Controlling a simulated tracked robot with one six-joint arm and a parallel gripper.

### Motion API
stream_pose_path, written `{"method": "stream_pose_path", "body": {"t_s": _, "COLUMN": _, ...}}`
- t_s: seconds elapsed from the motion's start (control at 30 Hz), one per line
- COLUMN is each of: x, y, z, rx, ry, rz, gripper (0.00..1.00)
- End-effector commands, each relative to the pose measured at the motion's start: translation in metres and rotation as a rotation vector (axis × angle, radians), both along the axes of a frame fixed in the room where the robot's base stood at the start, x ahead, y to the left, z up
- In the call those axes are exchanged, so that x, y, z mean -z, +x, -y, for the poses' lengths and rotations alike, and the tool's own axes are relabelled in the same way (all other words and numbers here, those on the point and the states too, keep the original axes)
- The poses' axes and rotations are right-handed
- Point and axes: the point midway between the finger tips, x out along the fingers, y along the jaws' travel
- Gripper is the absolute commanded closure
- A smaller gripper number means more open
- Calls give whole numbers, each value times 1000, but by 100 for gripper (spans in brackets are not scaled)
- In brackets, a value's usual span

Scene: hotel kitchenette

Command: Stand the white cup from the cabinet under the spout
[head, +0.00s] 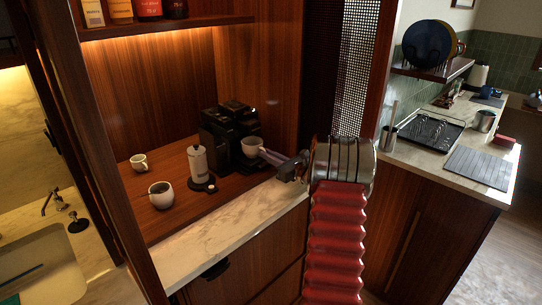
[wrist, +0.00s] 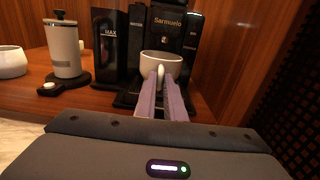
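The white cup (head: 252,147) is upright in front of the black coffee machine (head: 231,128), over its drip tray. In the wrist view the cup (wrist: 161,64) is centred below the machine's upper body (wrist: 165,25). The spout itself is hard to make out, and I cannot tell whether the cup's base touches the tray (wrist: 128,100). My gripper (head: 265,154) reaches in from the right with purple fingers. In the wrist view the fingertips (wrist: 160,77) lie on both sides of the cup's handle, closed on it.
A white grinder (head: 197,162) stands left of the machine. A larger white cup (head: 161,196) and a small cup (head: 139,163) stand further left on the wooden surface. A wooden side wall is close on the right. The marble front strip (head: 222,236) is clear.

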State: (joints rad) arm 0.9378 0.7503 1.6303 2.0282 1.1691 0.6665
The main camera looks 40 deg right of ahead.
Motion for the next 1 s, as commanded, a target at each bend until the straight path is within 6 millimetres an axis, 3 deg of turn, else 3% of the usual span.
{"method": "stream_pose_path", "body": {"t_s": 0.23, "x": 0, "y": -1, "z": 1, "rx": 2, "ry": 0, "rz": 0, "gripper": 74}}
{"method": "stream_pose_path", "body": {"t_s": 0.57, "x": -3, "y": -4, "z": 3, "rx": 5, "ry": -1, "rz": 0, "gripper": 74}}
{"method": "stream_pose_path", "body": {"t_s": 0.77, "x": -2, "y": -23, "z": 4, "rx": 7, "ry": -1, "rz": -1, "gripper": 74}}
{"method": "stream_pose_path", "body": {"t_s": 1.0, "x": -2, "y": -64, "z": 6, "rx": 8, "ry": 0, "rz": -1, "gripper": 74}}
